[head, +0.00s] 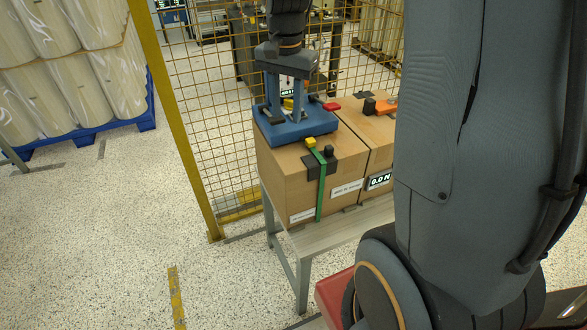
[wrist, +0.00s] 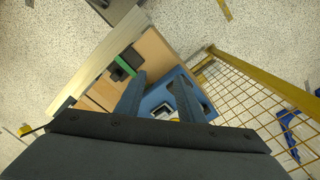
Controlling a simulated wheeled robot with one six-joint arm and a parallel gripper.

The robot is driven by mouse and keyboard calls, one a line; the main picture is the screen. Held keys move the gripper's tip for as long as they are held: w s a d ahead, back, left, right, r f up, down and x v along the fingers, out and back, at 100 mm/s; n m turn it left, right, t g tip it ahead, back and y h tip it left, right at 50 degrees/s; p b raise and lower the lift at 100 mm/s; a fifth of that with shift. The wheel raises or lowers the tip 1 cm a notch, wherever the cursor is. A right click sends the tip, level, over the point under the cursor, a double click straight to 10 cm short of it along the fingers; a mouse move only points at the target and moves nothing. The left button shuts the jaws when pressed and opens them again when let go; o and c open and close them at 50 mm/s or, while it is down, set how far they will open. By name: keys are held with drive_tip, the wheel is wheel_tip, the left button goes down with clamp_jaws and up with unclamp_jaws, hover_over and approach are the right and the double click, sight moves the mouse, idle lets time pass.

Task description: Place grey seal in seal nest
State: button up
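My gripper (head: 286,108) points down over a blue fixture (head: 318,127) on top of the near cardboard box. Its two fingers stand apart, and I see nothing clamped between them. The wrist view also shows the gripper (wrist: 161,77) with the blue fixture (wrist: 203,97) under and beside its fingers. A grey-and-white square part with a dark centre (wrist: 168,109) lies between the fingers in that view; I cannot tell whether it is the seal or the nest. A small yellow block (head: 288,103) shows by the fingers. I cannot clearly pick out the grey seal.
A green strap (head: 321,190) with a yellow end and a black bracket (head: 318,161) are on the near box (head: 280,172). A red piece (head: 332,106) is beside the fixture. An orange piece (head: 385,107) is on the second box. A yellow mesh fence (head: 215,120) stands behind.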

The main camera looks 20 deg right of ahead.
drive_tip(key=s+a+f+n, duration=0.2)
drive_tip(key=s+n, duration=0.3)
drive_tip(key=s, duration=0.3)
drive_tip(key=s+a+f+n, duration=0.3)
drive_tip(key=s+f+n, duration=0.1)
drive_tip(key=s, duration=0.4)
drive_tip(key=shift+f+n, duration=0.4)
